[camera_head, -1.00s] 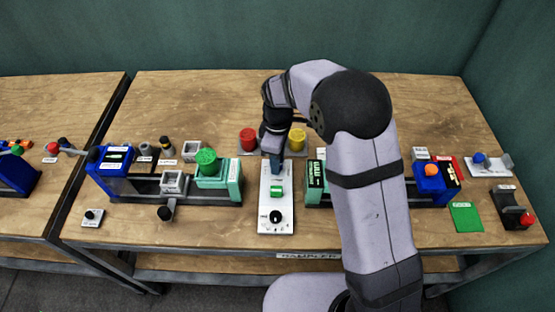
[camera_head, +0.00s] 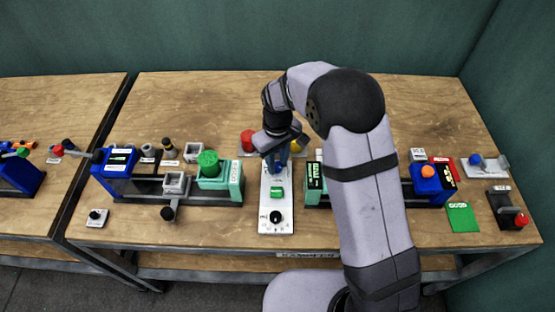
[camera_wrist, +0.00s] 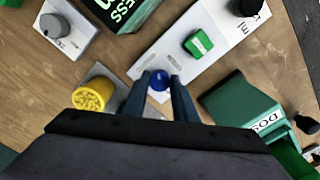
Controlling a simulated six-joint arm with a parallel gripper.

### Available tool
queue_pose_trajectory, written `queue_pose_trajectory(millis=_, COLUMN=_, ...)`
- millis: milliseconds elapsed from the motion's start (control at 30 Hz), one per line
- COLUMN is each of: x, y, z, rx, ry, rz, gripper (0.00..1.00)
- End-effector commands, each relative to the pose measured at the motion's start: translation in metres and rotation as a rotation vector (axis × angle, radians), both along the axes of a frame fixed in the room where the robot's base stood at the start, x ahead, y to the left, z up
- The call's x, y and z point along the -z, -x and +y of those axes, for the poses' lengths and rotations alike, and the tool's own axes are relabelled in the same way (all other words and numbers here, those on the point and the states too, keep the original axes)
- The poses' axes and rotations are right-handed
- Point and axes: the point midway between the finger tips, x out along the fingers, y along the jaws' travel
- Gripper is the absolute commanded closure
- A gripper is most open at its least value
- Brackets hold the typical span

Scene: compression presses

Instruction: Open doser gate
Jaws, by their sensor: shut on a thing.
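My gripper (camera_head: 278,168) points down at the far end of the white control panel (camera_head: 262,210). In the wrist view my gripper (camera_wrist: 160,77) is shut on a small round blue knob (camera_wrist: 159,84) at that end of the panel. The teal doser (camera_head: 234,182), with a green top (camera_head: 208,160), stands just left of the panel. In the wrist view the doser (camera_wrist: 237,104) is at the right, with part of its label readable. I cannot make out its gate. The panel also bears a green button (camera_head: 277,192) and a black dial (camera_head: 276,217).
A red cylinder (camera_head: 248,141) and a yellow cylinder (camera_wrist: 92,96) stand close behind and beside my gripper. A dark green press unit (camera_head: 315,178) is right of the panel, partly behind my arm. The wooden table (camera_head: 215,105) is clear at the back.

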Motion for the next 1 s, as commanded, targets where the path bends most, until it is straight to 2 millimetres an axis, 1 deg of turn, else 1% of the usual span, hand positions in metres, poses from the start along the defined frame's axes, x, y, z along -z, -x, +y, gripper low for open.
queue_pose_trajectory(millis=33, x=-0.0022, y=-0.0003, z=0.0003, rx=0.045, ry=0.000, rz=-0.001, gripper=0.97)
queue_pose_trajectory(millis=600, x=-0.0019, y=-0.0003, z=0.0015, rx=0.582, ry=-0.001, rz=-0.002, gripper=0.97)
queue_pose_trajectory(millis=800, x=-0.0018, y=-0.0007, z=0.0020, rx=0.742, ry=-0.002, rz=-0.003, gripper=0.97)
queue_pose_trajectory(millis=1000, x=-0.0016, y=-0.0011, z=0.0024, rx=0.856, ry=-0.002, rz=-0.004, gripper=0.97)
